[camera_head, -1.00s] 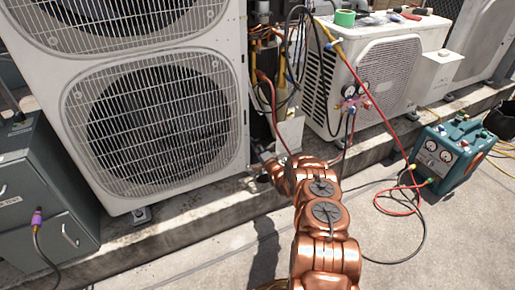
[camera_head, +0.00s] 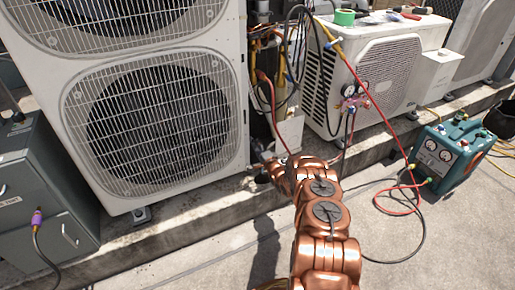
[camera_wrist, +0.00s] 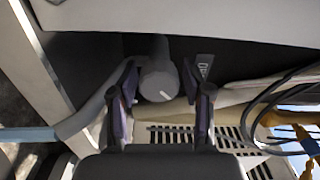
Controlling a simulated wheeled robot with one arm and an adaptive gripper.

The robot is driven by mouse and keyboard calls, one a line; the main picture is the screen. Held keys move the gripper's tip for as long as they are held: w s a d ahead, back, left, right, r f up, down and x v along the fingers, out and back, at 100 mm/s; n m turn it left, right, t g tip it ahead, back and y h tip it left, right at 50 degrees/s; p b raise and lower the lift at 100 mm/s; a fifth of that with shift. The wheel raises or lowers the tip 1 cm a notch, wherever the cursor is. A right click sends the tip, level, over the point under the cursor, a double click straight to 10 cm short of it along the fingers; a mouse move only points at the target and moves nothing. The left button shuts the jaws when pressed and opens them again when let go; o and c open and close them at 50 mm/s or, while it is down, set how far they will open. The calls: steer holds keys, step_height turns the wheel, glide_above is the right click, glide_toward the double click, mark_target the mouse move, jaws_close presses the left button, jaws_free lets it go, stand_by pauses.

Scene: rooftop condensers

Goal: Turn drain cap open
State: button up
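The drain cap (camera_wrist: 158,82) is a round grey cap with a grip bar sticking up and a short white mark on its face. It shows in the wrist view under the unit's dark underside. My gripper (camera_wrist: 161,94) is open, with one finger on each side of the cap. A gap shows between the cap and the right finger; the left finger is very close to it, and I cannot tell if they touch. A small label (camera_wrist: 205,67) that seems to read OPEN is right of the cap. In the head view my arm reaches the condenser's lower right corner; the cap is hidden there.
The tall condenser (camera_head: 240,100) stands left of my arm, on a concrete curb (camera_head: 190,215). Hoses and a gauge manifold (camera_head: 352,98) hang at a smaller unit (camera_head: 385,70). A teal recovery machine (camera_head: 455,150) and a grey cabinet (camera_head: 40,170) stand on either side.

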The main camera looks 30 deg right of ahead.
steer(key=shift+o, duration=0.5)
steer(key=shift+s, duration=0.1)
steer(key=shift+s+a+f, duration=0.1)
steer(key=shift+s+f, duration=0.05)
steer(key=shift+s, duration=0.7)
steer(key=s, duration=1)
steer(key=shift+a, duration=0.45)
